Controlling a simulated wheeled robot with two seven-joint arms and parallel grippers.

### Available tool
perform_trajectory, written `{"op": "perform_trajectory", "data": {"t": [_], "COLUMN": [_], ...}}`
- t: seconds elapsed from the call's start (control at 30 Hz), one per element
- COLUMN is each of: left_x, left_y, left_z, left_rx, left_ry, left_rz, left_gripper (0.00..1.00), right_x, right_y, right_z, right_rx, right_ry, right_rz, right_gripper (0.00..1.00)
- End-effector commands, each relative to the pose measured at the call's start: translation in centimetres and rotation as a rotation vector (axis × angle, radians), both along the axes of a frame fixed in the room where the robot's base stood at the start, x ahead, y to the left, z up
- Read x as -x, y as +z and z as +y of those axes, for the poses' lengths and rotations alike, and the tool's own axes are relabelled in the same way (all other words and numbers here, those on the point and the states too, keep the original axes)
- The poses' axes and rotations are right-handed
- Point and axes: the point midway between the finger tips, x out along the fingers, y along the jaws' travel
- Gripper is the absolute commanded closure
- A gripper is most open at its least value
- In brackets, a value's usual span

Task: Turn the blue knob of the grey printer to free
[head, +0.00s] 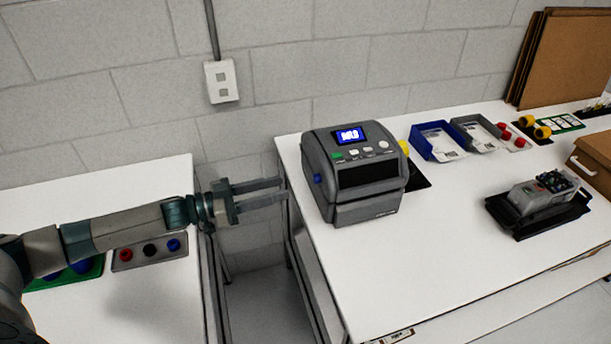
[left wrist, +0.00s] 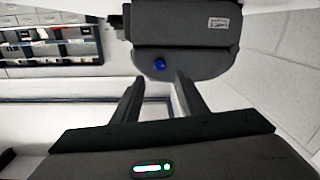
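The grey printer (head: 352,172) stands on the right-hand white table, with a lit blue screen on top. Its blue knob (head: 317,179) is on its left side. In the left wrist view the blue knob (left wrist: 159,64) shows on the grey side of the printer (left wrist: 190,62), a little beyond the fingertips. My left gripper (head: 284,188) reaches in from the left, open and empty, its fingers pointing at that side and apart from the knob. The left gripper (left wrist: 156,82) also shows open in its wrist view. The knob's marking cannot be read. My right gripper is not in view.
A blue bin (head: 436,142) and a grey bin (head: 477,134) stand right of the printer. A grey device on a black tray (head: 538,213) is farther right. A gap separates the left table (head: 150,180) from the right table (head: 450,260).

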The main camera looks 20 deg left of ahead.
Motion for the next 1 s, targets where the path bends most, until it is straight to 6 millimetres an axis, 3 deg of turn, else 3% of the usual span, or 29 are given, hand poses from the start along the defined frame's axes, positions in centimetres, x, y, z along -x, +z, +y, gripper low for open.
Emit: {"op": "perform_trajectory", "data": {"t": [0.2,0.43,0.97,1.0], "left_x": [-2.4,-4.3,-5.1,-5.1], "left_y": [0.4,0.2,-0.1,-0.1], "left_z": [-3.3,-5.9,-6.9,-6.9], "left_rx": [0.002,0.001,-0.001,-0.001], "left_ry": [-0.001,0.0,0.001,0.001], "left_rz": [0.0,0.002,0.001,0.001], "left_gripper": [0.61,0.61,0.61,0.7], "right_x": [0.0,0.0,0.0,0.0], "right_y": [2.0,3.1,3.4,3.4], "right_z": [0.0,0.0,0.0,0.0], "right_rx": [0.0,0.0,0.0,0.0], "right_ry": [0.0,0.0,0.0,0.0], "right_rz": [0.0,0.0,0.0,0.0], "right_gripper": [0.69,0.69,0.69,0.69]}}
